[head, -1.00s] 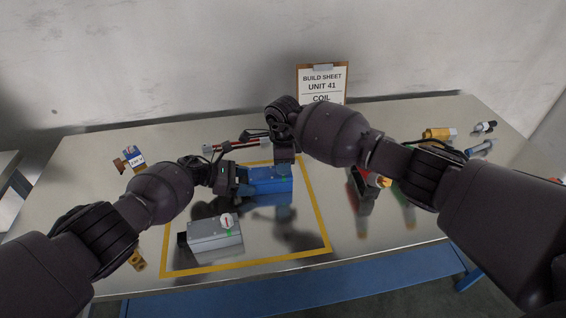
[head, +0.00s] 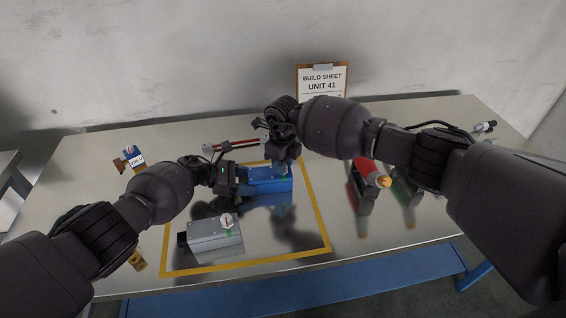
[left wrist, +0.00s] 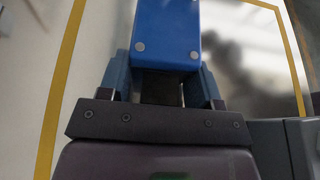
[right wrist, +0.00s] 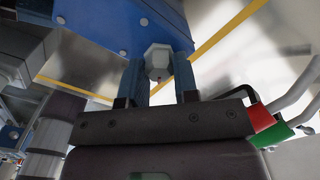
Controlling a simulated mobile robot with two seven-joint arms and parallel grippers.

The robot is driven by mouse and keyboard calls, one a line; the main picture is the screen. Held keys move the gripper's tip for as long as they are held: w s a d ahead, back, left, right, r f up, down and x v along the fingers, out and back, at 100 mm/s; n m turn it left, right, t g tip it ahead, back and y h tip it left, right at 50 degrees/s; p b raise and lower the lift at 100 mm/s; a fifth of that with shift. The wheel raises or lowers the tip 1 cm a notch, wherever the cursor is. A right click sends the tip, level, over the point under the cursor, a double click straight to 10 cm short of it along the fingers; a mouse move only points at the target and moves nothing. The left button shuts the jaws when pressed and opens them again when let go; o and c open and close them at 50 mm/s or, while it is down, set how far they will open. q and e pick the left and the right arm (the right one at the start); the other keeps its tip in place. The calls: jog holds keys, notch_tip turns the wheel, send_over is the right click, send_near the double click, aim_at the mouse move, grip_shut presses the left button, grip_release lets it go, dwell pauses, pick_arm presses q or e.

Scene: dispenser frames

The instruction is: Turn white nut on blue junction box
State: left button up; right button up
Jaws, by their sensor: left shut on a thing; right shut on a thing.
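The blue junction box (head: 268,184) lies inside the yellow taped square, and its top face shows in the left wrist view (left wrist: 168,30). My left gripper (head: 240,183) is shut on the left end of the box, one finger on each side (left wrist: 165,85). The white nut (right wrist: 157,58) is beside the box's blue face in the right wrist view. My right gripper (right wrist: 160,80) is shut on this nut, with a finger on each side. In the head view my right gripper (head: 284,160) is above the right part of the box and hides the nut.
A grey box (head: 215,240) with a white dial (head: 227,221) stands in front of the blue box. Red-handled (head: 362,172) and green-handled tools lie to the right. A part labelled 230 V (head: 135,157) is at the left. The build sheet (head: 322,82) stands at the back.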

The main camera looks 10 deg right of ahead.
jog(key=m, duration=0.6)
jog(key=shift+m, duration=0.4)
dwell(0.3)
jog(key=o, duration=0.9)
jog(key=shift+o, duration=0.2)
notch_tip(320, 180, up, 12)
pick_arm(q)
jog(key=o, duration=1.1)
